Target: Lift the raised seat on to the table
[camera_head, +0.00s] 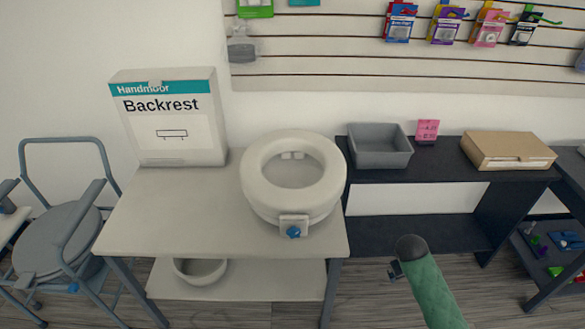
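A white raised toilet seat (254,192), a thick ring with a front bracket and blue knob, sits on the right part of the pale table (180,215). It looks level, with its bracket facing me near the table's front edge. A second white ring or bowl shape (200,278) is on the table's lower shelf, partly hidden by the tabletop. Neither of my grippers is in view.
A Backrest box (170,135) stands at the table's back left. A grey commode chair (55,240) is at left. A dark shelf unit at right holds a grey bin (380,158) and a cardboard box (507,165). A green cylindrical shape (436,295) rises at bottom right.

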